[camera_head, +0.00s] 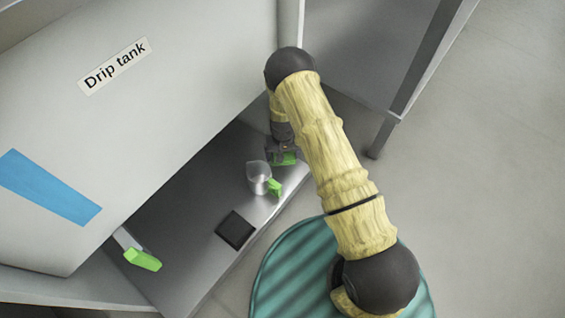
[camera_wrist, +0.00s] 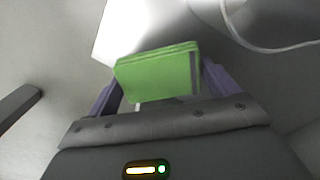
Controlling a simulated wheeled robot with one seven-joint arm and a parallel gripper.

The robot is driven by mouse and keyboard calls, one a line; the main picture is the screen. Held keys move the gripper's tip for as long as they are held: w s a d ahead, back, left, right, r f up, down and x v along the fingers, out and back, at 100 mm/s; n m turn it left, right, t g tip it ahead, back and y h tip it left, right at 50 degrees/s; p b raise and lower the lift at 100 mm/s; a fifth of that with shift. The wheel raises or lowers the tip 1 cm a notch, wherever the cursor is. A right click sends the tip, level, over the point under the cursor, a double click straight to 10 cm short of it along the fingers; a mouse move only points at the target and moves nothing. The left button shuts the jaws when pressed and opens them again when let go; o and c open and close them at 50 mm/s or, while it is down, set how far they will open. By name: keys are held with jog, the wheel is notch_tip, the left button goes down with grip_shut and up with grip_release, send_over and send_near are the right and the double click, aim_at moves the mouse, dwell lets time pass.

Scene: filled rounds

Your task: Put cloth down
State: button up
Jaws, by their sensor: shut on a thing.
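A green folded cloth (camera_wrist: 157,76) is held between the purple fingers of my gripper (camera_wrist: 160,88) in the wrist view. In the head view my gripper (camera_head: 283,150) is over the metal ledge (camera_head: 205,187), near its far right end, and the cloth's green edge (camera_head: 287,159) shows under it. The gripper is shut on the cloth. I cannot tell whether the cloth touches the ledge. Most of the cloth is hidden by my gripper in the head view.
A dark square pad (camera_head: 236,230) and a green-handled tool (camera_head: 142,260) lie nearer. The drip tank (camera_head: 170,90) rises on the left. Bare ledge shows between pad and tool.

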notch_tip(320, 180, down, 5)
jog(key=b, duration=0.3)
jog(key=shift+w, duration=0.1)
jog(key=shift+w+b, duration=0.1)
jog(key=shift+b, duration=0.3)
jog(key=shift+r, duration=0.1)
jog(key=shift+r, duration=0.1)
jog(key=shift+f, duration=0.2)
jog(key=o, duration=0.8)
jog(key=shift+o, duration=0.2)
jog(key=shift+r, duration=0.1)
